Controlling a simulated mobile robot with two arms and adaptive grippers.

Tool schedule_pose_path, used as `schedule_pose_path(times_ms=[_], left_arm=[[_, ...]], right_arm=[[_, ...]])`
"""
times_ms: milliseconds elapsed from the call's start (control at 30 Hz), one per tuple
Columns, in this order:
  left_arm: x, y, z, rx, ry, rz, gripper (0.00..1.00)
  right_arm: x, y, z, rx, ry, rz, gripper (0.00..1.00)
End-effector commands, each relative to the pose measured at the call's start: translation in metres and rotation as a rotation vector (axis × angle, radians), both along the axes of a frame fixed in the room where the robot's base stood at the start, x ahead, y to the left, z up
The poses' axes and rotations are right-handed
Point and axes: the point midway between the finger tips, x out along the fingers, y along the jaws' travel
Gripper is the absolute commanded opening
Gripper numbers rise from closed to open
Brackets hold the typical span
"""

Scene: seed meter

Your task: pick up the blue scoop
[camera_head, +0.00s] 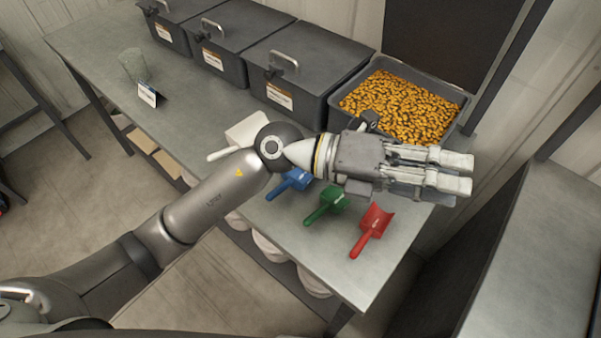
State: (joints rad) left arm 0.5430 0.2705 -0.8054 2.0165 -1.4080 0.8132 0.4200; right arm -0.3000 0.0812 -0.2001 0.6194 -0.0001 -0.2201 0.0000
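The blue scoop (294,182) lies on the grey table below the wrist of my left arm in the picture. Its handle points to the lower left, and the arm hides part of its upper side. My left gripper (468,172) is above the table's right part, pointing right, away from the scoop. Its two fingers look apart, with nothing seen between them. My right gripper is not in view.
A green scoop (327,204) and a red scoop (373,229) lie right of the blue one; a white scoop (241,135) lies left. An open bin of yellow grains (463,97) and lidded dark bins (318,58) line the back. A clear cup (132,65) stands left.

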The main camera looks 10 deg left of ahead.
Motion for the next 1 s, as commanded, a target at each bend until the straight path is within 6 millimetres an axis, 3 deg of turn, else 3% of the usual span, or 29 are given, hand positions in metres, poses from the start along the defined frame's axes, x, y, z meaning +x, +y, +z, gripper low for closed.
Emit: schedule_pose_path(times_ms=[167, 267, 400, 533, 700, 867, 1000], left_arm=[[-0.002, 0.009, -0.077, 0.406, -0.206, -0.129, 0.39], [0.011, 0.032, -0.116, 0.65, -0.297, -0.168, 0.39], [0.045, 0.083, -0.157, 1.01, -0.396, -0.176, 0.39], [0.082, 0.14, -0.172, 1.329, -0.451, -0.14, 0.39], [0.115, 0.198, -0.165, 1.626, -0.472, -0.068, 0.39], [0.126, 0.222, -0.16, 1.743, -0.468, -0.031, 0.39], [0.128, 0.227, -0.174, 1.753, -0.463, -0.029, 0.39]], right_arm=[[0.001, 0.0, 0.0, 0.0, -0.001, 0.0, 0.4], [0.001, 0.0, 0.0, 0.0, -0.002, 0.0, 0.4], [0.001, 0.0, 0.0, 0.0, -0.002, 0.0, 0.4], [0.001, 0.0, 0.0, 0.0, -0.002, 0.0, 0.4], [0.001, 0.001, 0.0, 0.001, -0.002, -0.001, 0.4], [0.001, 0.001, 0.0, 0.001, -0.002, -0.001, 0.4], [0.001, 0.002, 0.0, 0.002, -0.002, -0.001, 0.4]])
